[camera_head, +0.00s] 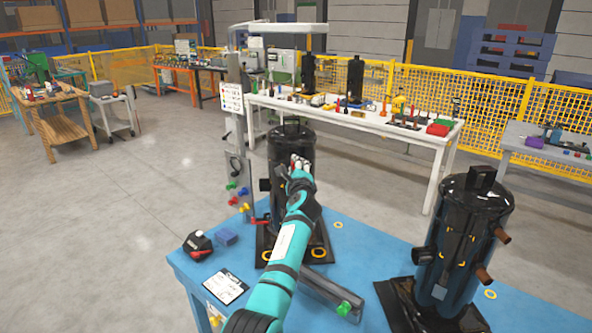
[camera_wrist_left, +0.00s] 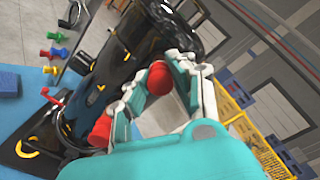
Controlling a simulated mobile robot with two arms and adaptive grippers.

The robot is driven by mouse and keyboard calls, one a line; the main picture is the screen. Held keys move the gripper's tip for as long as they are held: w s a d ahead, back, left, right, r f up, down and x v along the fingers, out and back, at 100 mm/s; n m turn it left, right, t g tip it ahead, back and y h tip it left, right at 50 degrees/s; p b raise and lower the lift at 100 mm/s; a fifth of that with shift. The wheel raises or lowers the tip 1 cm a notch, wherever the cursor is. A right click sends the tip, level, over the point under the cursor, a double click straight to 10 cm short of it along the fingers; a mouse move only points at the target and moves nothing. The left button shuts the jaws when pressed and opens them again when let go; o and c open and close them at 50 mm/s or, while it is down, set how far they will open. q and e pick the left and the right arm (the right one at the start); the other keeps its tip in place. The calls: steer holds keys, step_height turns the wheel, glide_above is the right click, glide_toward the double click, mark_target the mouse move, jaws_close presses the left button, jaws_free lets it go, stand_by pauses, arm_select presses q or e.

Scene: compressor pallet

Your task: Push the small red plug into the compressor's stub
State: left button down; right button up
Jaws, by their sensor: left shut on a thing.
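My left gripper (camera_head: 301,164) reaches up to the near side of the black compressor (camera_head: 291,141) on the blue table. In the left wrist view, the left gripper (camera_wrist_left: 165,78) is shut on a small red plug (camera_wrist_left: 159,77), held between its fingertips close to the compressor (camera_wrist_left: 128,48). A second red piece (camera_wrist_left: 100,131) shows low beside the compressor, partly hidden by a finger; I cannot tell what it is fixed to. The stub that takes the plug is not clearly seen; the gripper and arm cover that side. My right gripper is not in view.
A second black compressor (camera_head: 464,240) with copper stubs stands at the right of the blue table (camera_head: 360,245). A grey bar with a green knob (camera_head: 344,308), a clipboard (camera_head: 226,288) and a blue block (camera_head: 225,238) lie nearby.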

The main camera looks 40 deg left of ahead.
arm_select(q)
steer(key=c, duration=1.1)
jaws_free()
steer(key=shift+o, duration=0.2)
